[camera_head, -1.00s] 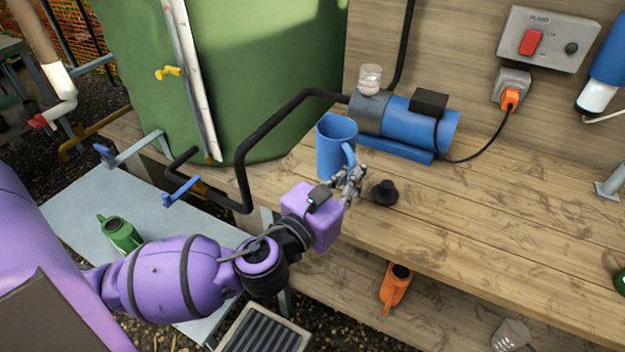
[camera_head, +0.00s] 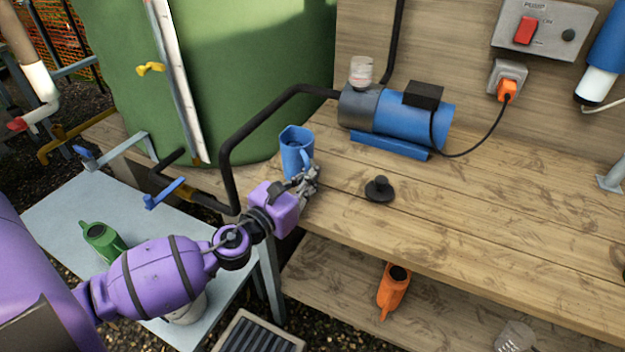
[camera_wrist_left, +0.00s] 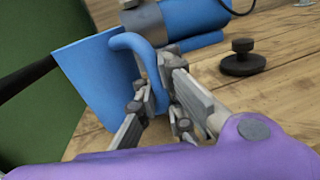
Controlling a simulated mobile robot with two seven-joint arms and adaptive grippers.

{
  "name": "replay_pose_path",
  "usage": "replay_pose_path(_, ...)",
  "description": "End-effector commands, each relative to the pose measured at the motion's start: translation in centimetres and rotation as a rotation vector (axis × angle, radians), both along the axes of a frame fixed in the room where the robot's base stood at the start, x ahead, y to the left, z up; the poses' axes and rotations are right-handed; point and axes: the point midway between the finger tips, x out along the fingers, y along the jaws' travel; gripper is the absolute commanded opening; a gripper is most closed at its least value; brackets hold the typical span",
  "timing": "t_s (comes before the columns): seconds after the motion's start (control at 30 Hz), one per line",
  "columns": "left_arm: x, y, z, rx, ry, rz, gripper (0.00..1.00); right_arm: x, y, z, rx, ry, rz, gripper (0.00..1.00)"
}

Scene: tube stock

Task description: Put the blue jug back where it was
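The blue jug (camera_head: 294,158) is near the left end of the wooden bench (camera_head: 480,210), beside the black pipe, and looks roughly upright. I cannot tell whether its base touches the bench. My left gripper (camera_head: 306,182) is at the jug's handle, on its near right side. In the left wrist view the jug (camera_wrist_left: 95,80) fills the left, and its curved handle (camera_wrist_left: 150,62) passes between the fingers of the gripper (camera_wrist_left: 158,103), which is shut on it. The jug's underside is hidden. My right gripper is out of view.
The blue pump (camera_head: 410,122) stands behind, with a black pipe (camera_head: 228,170) bending down left of the jug. A black cap (camera_head: 379,190) lies on the bench. A green jug (camera_head: 103,242) is on the grey side table (camera_head: 60,212); an orange jug (camera_head: 393,290) is on the lower shelf.

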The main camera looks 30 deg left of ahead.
Motion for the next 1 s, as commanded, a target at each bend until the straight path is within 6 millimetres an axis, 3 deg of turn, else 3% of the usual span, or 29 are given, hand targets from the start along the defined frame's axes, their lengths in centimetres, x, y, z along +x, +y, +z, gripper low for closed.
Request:
replay_pose_path(0.5, 0.02, 0.03, -1.1, 0.001, -0.002, 0.001, 0.0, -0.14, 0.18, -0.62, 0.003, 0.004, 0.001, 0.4)
replay_pose_path(0.7, 0.03, 0.04, -0.98, 0.002, -0.002, 0.001, 0.25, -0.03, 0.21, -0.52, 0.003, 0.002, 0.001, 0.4)
replay_pose_path(1.0, 0.03, 0.05, -0.93, 0.002, -0.002, 0.001, 0.26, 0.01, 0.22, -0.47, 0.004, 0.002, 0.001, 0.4)
